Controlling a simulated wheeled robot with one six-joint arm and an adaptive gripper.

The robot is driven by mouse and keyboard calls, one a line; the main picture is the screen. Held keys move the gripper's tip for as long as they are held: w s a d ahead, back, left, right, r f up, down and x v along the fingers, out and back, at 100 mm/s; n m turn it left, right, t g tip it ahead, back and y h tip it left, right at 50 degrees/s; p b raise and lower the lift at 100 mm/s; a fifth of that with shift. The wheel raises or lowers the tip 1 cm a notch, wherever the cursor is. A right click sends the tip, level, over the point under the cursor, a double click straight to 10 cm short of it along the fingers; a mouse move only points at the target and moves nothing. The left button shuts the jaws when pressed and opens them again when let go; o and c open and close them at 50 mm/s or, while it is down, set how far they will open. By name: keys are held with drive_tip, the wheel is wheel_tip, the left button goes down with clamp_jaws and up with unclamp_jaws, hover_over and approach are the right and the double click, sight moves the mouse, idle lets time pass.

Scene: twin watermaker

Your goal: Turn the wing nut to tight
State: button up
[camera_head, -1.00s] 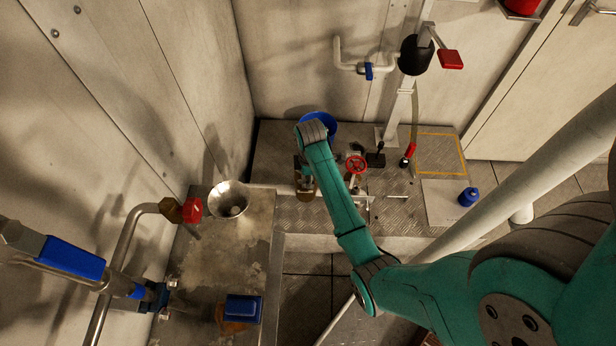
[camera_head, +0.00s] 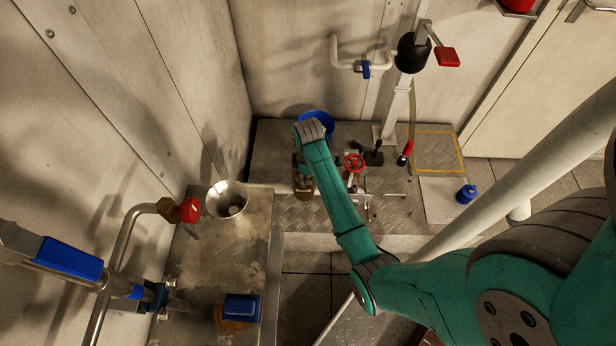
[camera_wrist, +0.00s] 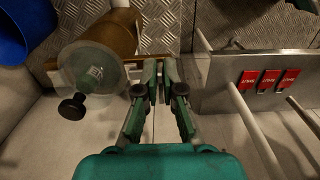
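My gripper (camera_wrist: 159,68) is in the lower middle of the wrist view, pointing away from the camera. Its two fingers lean together with a narrow gap at the tips. I cannot tell whether anything thin is between them. I cannot make out a wing nut for certain. A brown cylinder (camera_wrist: 115,33) with a clear round end cap (camera_wrist: 90,68) is just left of the fingers, apart from them. A black knob (camera_wrist: 72,106) sticks out from the cap. In the head view the brown cylinder (camera_head: 304,187) shows beside my wrist, which hides the fingertips.
A blue bucket (camera_wrist: 12,35) is at the wrist view's left edge. Red labels (camera_wrist: 268,80) sit on a grey panel at right. In the head view, a red handwheel (camera_head: 354,162) stands close right of my arm, with a black lever (camera_head: 375,153) beyond it.

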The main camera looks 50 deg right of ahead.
drive_tip(key=o, duration=0.4)
drive_tip(key=shift+w, duration=0.1)
drive_tip(key=shift+r, duration=0.1)
wheel_tip(320, 180, up, 7)
drive_tip(key=shift+r, duration=0.15)
idle(0.6)
